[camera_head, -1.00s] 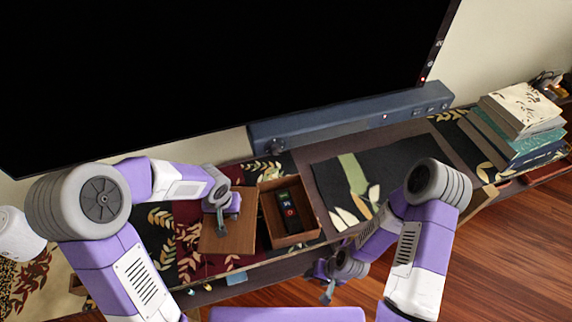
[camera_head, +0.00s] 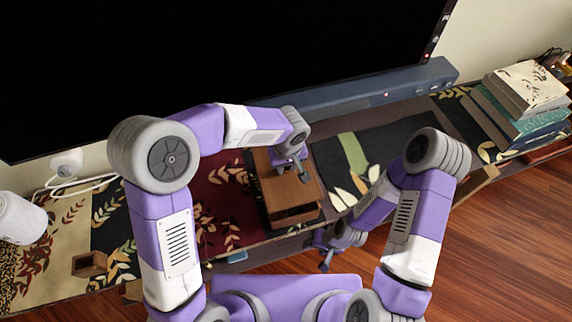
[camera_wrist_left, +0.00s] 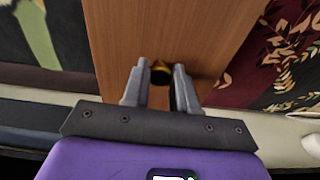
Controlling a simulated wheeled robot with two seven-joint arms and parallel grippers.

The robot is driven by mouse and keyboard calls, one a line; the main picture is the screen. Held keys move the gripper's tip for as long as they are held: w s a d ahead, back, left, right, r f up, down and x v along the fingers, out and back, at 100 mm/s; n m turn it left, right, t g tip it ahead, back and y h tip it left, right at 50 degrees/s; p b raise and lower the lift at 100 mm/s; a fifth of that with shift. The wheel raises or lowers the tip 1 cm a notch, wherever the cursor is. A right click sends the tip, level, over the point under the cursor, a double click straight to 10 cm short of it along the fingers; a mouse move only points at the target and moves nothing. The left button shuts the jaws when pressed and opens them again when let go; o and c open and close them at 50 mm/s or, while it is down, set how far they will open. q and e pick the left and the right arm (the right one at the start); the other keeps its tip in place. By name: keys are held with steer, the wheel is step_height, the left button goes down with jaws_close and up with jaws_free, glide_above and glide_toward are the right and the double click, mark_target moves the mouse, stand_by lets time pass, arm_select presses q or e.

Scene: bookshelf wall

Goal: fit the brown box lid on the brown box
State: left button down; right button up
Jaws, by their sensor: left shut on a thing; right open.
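The brown box lid (camera_head: 296,192) is a flat brown panel over the brown box (camera_head: 296,215). The box's near side shows below the lid's edge, and its inside is hidden. I cannot tell whether the lid is seated or slightly above the rim. The lid (camera_wrist_left: 170,30) fills the middle there. My right gripper (camera_head: 327,260) is open and empty, off the shelf's front edge, right of and below the box.
A large black screen (camera_head: 220,60) and a blue-grey soundbar (camera_head: 375,92) stand behind. Stacked books (camera_head: 520,105) are at the right. A small brown open box (camera_head: 89,264) and a white cylinder (camera_head: 22,218) are at the left. The patterned cloth right of the box is clear.

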mark_target(286, 179)
arm_select(q)
step_height(286, 179, down, 6)
steer(key=b, duration=0.5)
steer(key=shift+r+b, duration=0.1)
steer(key=shift+b, duration=0.25)
steer(key=shift+b, duration=0.45)
stand_by(1.6)
steer(key=shift+f+b, duration=0.4)
steer(key=shift+f, duration=0.05)
steer(key=shift+f+b, duration=0.55)
steer(key=shift+f, duration=0.05)
steer(key=c, duration=0.8)
jaws_free()
steer(key=shift+r, duration=0.1)
